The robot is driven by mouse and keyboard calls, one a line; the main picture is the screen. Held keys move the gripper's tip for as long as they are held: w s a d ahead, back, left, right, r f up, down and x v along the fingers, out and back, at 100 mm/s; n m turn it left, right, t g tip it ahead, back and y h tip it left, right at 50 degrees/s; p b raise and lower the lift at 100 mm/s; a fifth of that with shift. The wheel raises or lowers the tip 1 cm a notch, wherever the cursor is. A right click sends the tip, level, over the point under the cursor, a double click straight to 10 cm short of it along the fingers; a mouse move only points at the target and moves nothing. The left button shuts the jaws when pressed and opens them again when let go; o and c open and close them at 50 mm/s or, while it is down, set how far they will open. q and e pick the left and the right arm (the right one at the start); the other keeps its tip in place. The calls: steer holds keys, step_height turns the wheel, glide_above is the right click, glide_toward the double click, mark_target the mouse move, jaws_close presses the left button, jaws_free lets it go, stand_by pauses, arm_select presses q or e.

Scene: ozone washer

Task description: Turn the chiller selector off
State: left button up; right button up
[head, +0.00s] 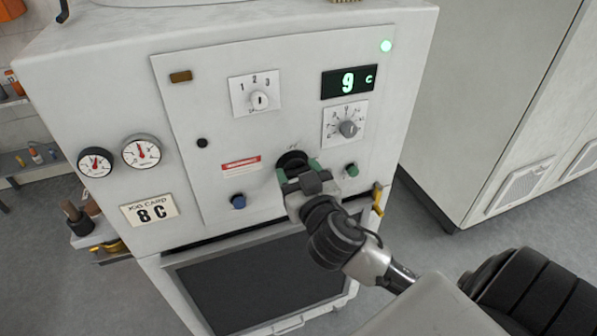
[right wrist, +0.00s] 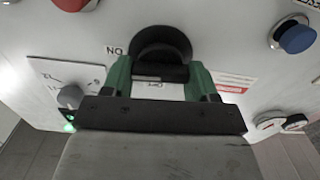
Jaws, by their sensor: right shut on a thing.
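The chiller selector (head: 291,157) looks to be the black round knob low on the grey panel, above the dark window. My right gripper (head: 298,172) is shut on it with green fingers. In the right wrist view the black selector (right wrist: 160,40) sits between the two fingers of my right gripper (right wrist: 158,75). A label beside it reads ON, seen upside down. My left gripper is not in view.
The display (head: 348,82) reads 9 C and a green lamp (head: 386,46) is lit. A blue button (head: 238,201) and a green button (head: 352,170) flank the selector.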

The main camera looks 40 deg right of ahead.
steer(key=n+p, duration=0.1)
steer(key=n, duration=0.3)
steer(key=shift+r+p, duration=0.1)
steer(key=shift+p, duration=0.3)
steer(key=n+p, duration=0.2)
steer(key=n, duration=0.2)
steer(key=shift+a+n, duration=0.1)
steer(key=shift+n, duration=0.2)
steer(key=n+p, duration=0.3)
steer(key=n, duration=0.2)
steer(key=shift+a+f+n+p, duration=0.15)
steer(key=shift+n+p, duration=0.15)
steer(key=shift+n, duration=0.55)
steer(key=shift+d+f+n+p, duration=0.1)
steer(key=shift+n+p, duration=0.15)
steer(key=shift+n, duration=0.6)
steer(key=o, duration=0.9)
